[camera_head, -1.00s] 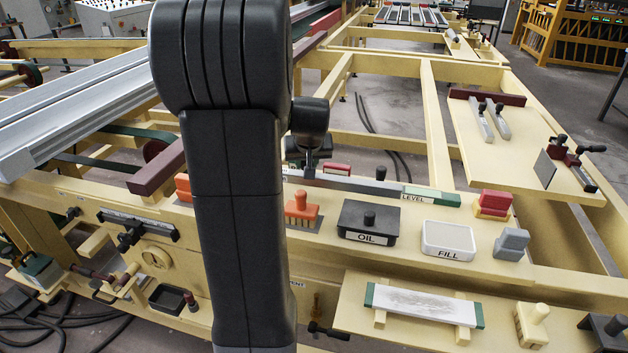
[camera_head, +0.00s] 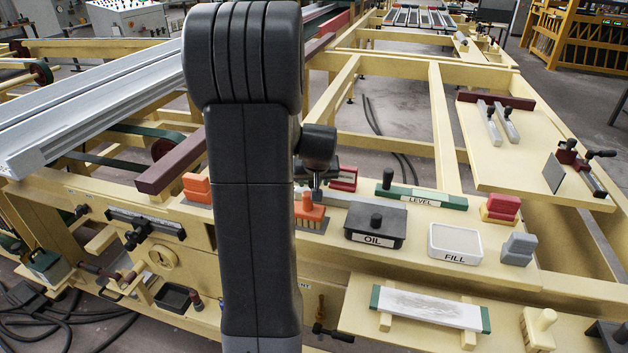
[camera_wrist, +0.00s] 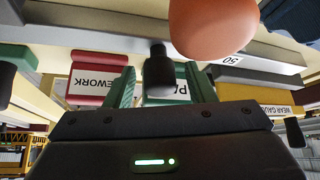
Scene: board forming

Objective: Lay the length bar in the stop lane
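The length bar appears to be the long grey bar (camera_wrist: 90,38) crossing the upper wrist view, with a dark upright knob (camera_wrist: 158,72). A short grey stretch (camera_head: 338,193) shows in the head view beside my arm; my arm hides the rest. My gripper (camera_wrist: 160,85) has its two green fingers on either side of the knob. Narrow gaps seem to show between fingers and knob, so I cannot tell whether it grips. In the head view the fingers are hidden behind my arm. I cannot make out the stop lane for certain.
An orange brush (camera_head: 308,212) stands close in front of the bar. The OIL box (camera_head: 376,224), FILL tray (camera_head: 455,240) and green-ended LEVEL (camera_head: 425,197) lie to the right. A red REWORK tray (camera_wrist: 97,78) is behind the bar.

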